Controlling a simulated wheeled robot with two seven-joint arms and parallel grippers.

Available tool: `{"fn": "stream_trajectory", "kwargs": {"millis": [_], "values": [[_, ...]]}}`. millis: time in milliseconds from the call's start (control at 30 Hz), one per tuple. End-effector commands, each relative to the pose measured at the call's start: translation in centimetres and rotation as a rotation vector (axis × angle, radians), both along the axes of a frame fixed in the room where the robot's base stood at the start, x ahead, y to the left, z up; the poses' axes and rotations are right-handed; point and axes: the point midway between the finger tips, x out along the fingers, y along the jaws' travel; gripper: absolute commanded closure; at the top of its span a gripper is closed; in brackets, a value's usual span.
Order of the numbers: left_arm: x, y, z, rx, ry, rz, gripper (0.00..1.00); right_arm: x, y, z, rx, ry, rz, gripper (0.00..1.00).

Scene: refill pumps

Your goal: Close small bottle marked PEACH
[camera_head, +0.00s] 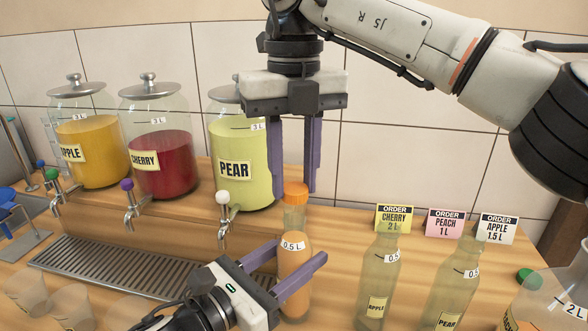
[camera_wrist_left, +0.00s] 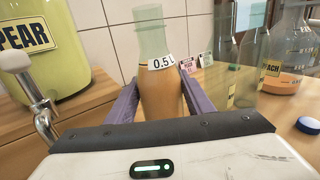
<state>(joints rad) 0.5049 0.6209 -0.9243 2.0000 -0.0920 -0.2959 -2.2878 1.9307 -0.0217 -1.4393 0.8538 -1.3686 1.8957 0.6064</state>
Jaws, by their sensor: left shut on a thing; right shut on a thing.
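A small bottle (camera_head: 295,258) with peach-orange liquid and a 0.5 L mark stands upright on the wooden counter. No name label shows on it. It also shows in the left wrist view (camera_wrist_left: 160,90), with its clear neck above the liquid. My left gripper (camera_head: 297,270) is shut on the bottle's body, one finger on each side. An orange cap (camera_head: 295,188) is at the bottle's mouth. My right gripper (camera_head: 295,185) comes from above and is shut on the cap. Whether the cap is fully seated or threaded cannot be told.
A PEACH flask (camera_wrist_left: 292,60) holds orange liquid. Order cards (camera_head: 445,223) stand behind the bottles. Large jars with taps, including PEAR (camera_head: 240,168), stand at left above a drip grate (camera_head: 140,275).

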Motion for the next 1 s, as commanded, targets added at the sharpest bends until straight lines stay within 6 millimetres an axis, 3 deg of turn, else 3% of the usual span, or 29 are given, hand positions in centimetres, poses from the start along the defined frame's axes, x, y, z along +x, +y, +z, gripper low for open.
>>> {"fn": "stream_trajectory", "kwargs": {"millis": [367, 700, 1000], "values": [[0.0, 0.0, 0.0, 0.0, 0.0, 0.0, 0.93, 0.0, 0.0, 0.0, 0.0, 0.0, 0.001, 0.92], [0.0, 0.0, 0.0, 0.0, 0.0, 0.0, 0.93, 0.0, 0.0, -1.7, 0.0, 0.0, 0.001, 0.92], [0.0, 0.0, 0.0, 0.0, 0.0, 0.0, 0.93, 0.0, 0.0, -1.7, 0.0, -0.001, 0.001, 0.92]]}}
